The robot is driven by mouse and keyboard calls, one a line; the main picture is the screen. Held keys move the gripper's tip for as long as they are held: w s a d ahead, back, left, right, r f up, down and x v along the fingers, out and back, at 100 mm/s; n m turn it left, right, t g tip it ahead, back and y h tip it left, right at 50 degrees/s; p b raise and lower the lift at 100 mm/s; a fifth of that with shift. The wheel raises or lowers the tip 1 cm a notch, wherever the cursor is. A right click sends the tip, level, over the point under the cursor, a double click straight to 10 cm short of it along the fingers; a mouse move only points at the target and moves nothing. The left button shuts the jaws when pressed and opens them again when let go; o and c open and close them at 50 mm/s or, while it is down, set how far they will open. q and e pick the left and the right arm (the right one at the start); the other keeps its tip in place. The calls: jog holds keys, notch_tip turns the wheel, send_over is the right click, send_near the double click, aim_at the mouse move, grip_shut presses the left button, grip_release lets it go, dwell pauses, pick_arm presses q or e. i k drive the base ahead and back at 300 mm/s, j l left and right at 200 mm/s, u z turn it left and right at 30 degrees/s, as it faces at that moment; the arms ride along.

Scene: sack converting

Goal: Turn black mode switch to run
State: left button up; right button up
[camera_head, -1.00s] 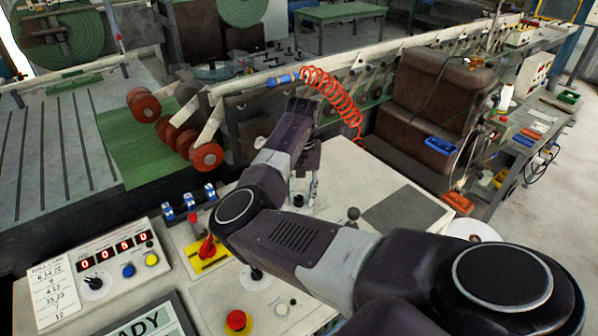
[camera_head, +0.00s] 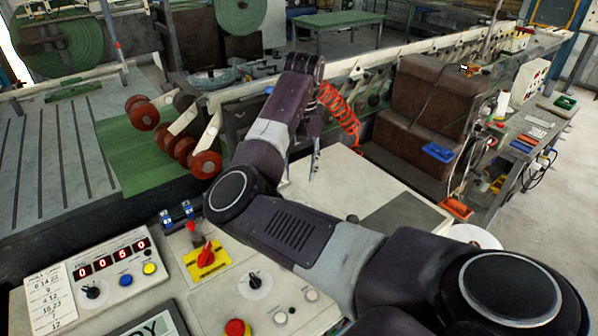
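A black knob (camera_head: 254,280) sits on a round white dial on the pale console, right of a red rotary switch (camera_head: 206,255) on a yellow plate. A second black knob (camera_head: 91,291) on a white dial is on the counter box at the left. The labels at both knobs are too small to read, so I cannot tell which is the mode switch. My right gripper (camera_head: 315,163) hangs above the far part of the console, beyond and right of both knobs, touching neither. My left gripper is not in view.
A red mushroom button (camera_head: 236,327) stands close to the nearer black knob. Blue switches (camera_head: 178,215) stand at the console's back edge. A coiled orange hose (camera_head: 340,115) hangs behind my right gripper. My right arm crosses over the console's right side.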

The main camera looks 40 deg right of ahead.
aim_at(255, 283)
jog(key=k, duration=1.5)
